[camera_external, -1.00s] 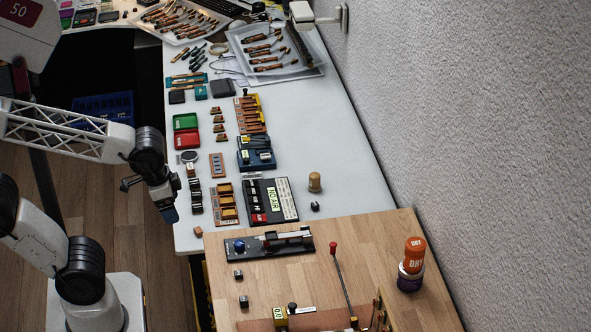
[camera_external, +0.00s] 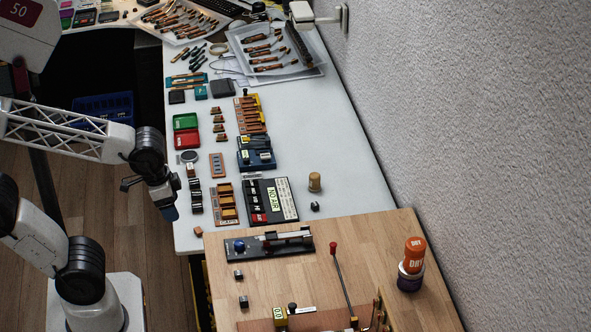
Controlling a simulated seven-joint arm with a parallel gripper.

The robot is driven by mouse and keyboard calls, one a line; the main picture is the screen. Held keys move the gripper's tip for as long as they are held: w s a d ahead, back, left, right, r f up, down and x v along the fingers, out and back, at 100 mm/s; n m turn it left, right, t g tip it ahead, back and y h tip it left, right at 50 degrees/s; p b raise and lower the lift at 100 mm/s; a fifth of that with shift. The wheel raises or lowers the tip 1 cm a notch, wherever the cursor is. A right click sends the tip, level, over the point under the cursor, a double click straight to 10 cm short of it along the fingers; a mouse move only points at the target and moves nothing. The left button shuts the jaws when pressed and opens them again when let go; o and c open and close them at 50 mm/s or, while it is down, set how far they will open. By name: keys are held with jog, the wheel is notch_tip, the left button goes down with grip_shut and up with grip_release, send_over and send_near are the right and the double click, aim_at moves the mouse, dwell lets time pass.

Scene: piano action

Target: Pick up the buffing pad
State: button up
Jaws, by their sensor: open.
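My gripper (camera_external: 170,213) hangs pointing down at the left edge of the white table (camera_external: 355,180), low in front of the small dark blocks. Its fingers are small and partly hidden in this view; it is open and nothing shows in it. No object is clearly marked as the buffing pad. A small round grey disc with a dark rim (camera_external: 189,156) lies flat on the white table below the red box, above and to the right of my gripper and apart from it. I cannot tell for sure whether this disc is the pad.
Green and red boxes (camera_external: 186,131) lie behind the disc. A row of dark blocks (camera_external: 195,196) and an orange tray (camera_external: 227,205) stand right of my gripper. A cork-coloured cylinder (camera_external: 315,182) stands farther right. The table between it and the wall is mostly clear.

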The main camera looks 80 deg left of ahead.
jog(key=m+y, duration=1.2)
jog(key=m, duration=0.4)
send_over(313, 179)
jog(key=s+d, duration=0.9)
jog(key=d, duration=0.2)
notch_tip(313, 179, down, 18)
jog(key=w+a+f+m+t, duration=0.1)
jog(key=w+a+f+m, duration=0.1)
jog(key=f, duration=0.2)
jog(key=w+a+f+m+t, duration=0.1)
jog(key=w+a+f+m, duration=0.2)
jog(key=f, duration=0.2)
jog(key=w+a+f+m+t, duration=0.1)
jog(key=w+a+f+m, duration=0.1)
jog(key=f, duration=0.3)
jog(key=shift+w+a+f+t, duration=0.2)
jog(key=shift+a+t, duration=0.05)
jog(key=shift+t, duration=0.05)
jog(key=shift+x, duration=1.3)
jog(key=shift+a, duration=0.2)
